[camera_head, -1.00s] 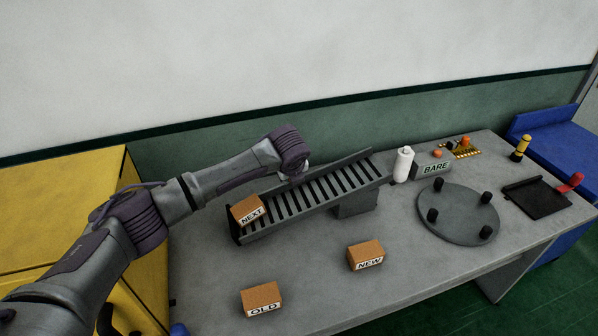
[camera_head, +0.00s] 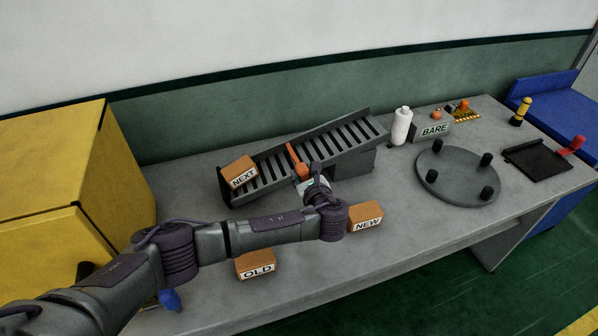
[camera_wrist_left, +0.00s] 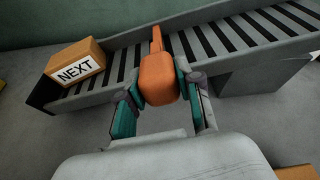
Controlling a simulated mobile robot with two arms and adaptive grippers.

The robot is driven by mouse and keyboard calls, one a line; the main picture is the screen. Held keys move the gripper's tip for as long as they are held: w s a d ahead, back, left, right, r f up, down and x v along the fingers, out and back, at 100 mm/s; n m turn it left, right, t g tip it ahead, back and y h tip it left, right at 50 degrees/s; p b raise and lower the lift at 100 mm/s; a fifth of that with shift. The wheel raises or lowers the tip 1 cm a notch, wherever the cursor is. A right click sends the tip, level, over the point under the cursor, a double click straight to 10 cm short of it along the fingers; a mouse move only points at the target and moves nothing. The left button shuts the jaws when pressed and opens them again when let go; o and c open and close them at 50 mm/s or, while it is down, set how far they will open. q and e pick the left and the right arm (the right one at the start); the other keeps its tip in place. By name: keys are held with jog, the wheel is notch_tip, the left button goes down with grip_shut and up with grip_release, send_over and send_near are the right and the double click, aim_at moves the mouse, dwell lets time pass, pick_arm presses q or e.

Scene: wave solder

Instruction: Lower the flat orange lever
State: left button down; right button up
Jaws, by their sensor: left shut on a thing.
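The orange lever (camera_head: 298,162) stands at the front side of the slotted ramp, near its middle. It has a thin arm and a broad flat grip end. In the left wrist view the grip end (camera_wrist_left: 158,78) sits between my two fingers, and its thin arm runs away towards the ramp. My left gripper (camera_head: 303,179) is shut on the grip end, just in front of the ramp; its fingers also show in the wrist view (camera_wrist_left: 158,92). The lever's pivot is not clearly visible. My right gripper is not in view.
The slotted ramp (camera_head: 345,138) carries a NEXT block (camera_head: 239,171) at its low left end. A NEW block (camera_head: 366,216) and an OLD block (camera_head: 256,264) lie close to my left arm. A white bottle (camera_head: 401,126), a BARE box (camera_head: 432,130) and a round plate (camera_head: 455,181) stand to the right.

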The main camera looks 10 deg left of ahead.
pick_arm(q)
jog(key=shift+d+f+t+y+b, duration=0.15)
jog(key=shift+f+t+y+b, duration=0.2)
jog(key=shift+f+b, duration=0.4)
jog(key=shift+d+f+t+y+b, duration=0.15)
jog(key=shift+f+t+y+b, duration=0.15)
jog(key=shift+f+b, duration=0.4)
jog(key=c, duration=0.8)
grip_release()
jog(key=shift+w, duration=0.1)
jog(key=shift+o, duration=0.2)
jog(key=v, duration=1.2)
